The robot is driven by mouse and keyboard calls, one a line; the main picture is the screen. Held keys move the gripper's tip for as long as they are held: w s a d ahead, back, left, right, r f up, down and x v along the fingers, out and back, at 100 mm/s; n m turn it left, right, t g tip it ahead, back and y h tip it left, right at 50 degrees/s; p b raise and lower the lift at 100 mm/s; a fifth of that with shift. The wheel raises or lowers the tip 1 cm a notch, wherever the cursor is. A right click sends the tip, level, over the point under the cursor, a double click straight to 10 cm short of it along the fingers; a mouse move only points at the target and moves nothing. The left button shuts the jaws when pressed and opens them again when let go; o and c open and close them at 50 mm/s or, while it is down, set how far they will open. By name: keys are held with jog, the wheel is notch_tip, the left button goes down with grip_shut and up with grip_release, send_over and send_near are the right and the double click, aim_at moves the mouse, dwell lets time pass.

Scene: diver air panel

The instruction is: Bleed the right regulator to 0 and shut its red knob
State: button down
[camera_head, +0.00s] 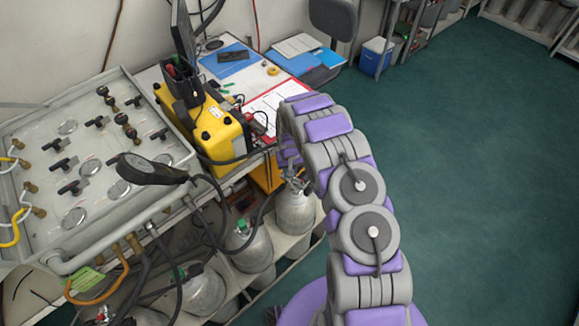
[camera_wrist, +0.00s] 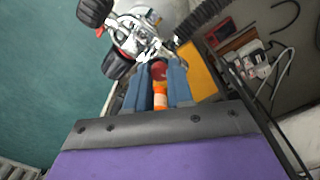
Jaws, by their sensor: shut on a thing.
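My gripper (camera_wrist: 161,72) shows in the wrist view with its two blue fingers closed around a red knob (camera_wrist: 159,69). The knob sits at the near end of a shiny metal regulator (camera_wrist: 133,38). Two black round parts (camera_wrist: 117,64) stick out on the regulator's left side; their faces are not readable. An orange piece lies between the fingers, nearer the palm. In the head view my arm hides the fingers and most of the regulator, above a grey cylinder (camera_head: 295,212). Which regulator this is, and its pressure, cannot be told.
A grey valve panel (camera_head: 100,160) with black knobs and gauges fills the left. A yellow case (camera_head: 218,138) stands beside it on the bench. More cylinders (camera_head: 249,246) and hanging black hoses crowd the space below. The green floor (camera_head: 470,200) at right is clear.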

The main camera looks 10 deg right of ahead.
jog(key=n+p, duration=0.4)
jog(key=n, duration=0.1)
jog(key=shift+r+n+p, duration=0.1)
jog(key=shift+n+p, duration=0.2)
jog(key=shift+p, duration=0.1)
jog(key=n+p, duration=0.2)
jog(key=shift+n, duration=0.4)
jog(key=n+p, duration=0.3)
jog(key=shift+n, duration=0.3)
jog(key=shift+n+p, duration=0.85)
jog(key=shift+n, duration=0.85)
jog(key=c, duration=1.3)
grip_release()
jog(key=shift+o, duration=0.2)
